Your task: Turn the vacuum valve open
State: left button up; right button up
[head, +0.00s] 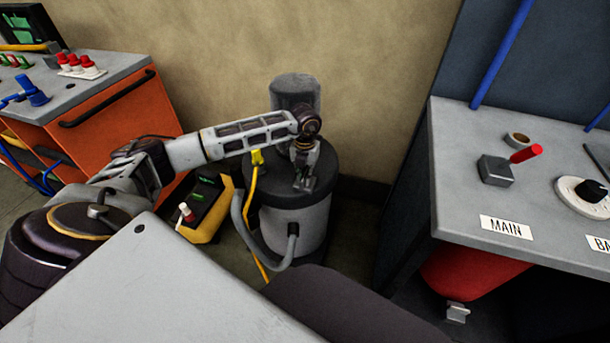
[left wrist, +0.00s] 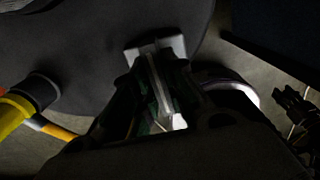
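A vacuum unit stands on the floor, a grey drum (head: 300,228) with a black top and a motor (head: 295,92) on it. A yellow fitting (head: 257,157), which looks like its valve, sits at the left of the black top with an orange hose below. It also shows at the left edge of the left wrist view (left wrist: 14,108). My left gripper (head: 304,184) points down over the right part of the black top, right of the yellow fitting. Its fingertips (left wrist: 155,48) look together, with nothing seen between them. The fitting stands apart from them. My right gripper is not recognisable.
A grey hose (head: 245,228) curves along the drum's left. A yellow-black box (head: 207,208) sits left of it. An orange cabinet (head: 120,115) is at the left. At the right, a bench (head: 455,205) holds a red-handled lever (head: 524,154) near a MAIN label and a dial (head: 585,193).

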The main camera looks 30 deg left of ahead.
aim_at(305, 174)
pick_arm(q)
jog(key=o, duration=0.4)
jog(key=shift+r, duration=0.15)
jog(key=shift+r, duration=5.9)
jog(key=shift+f, duration=0.1)
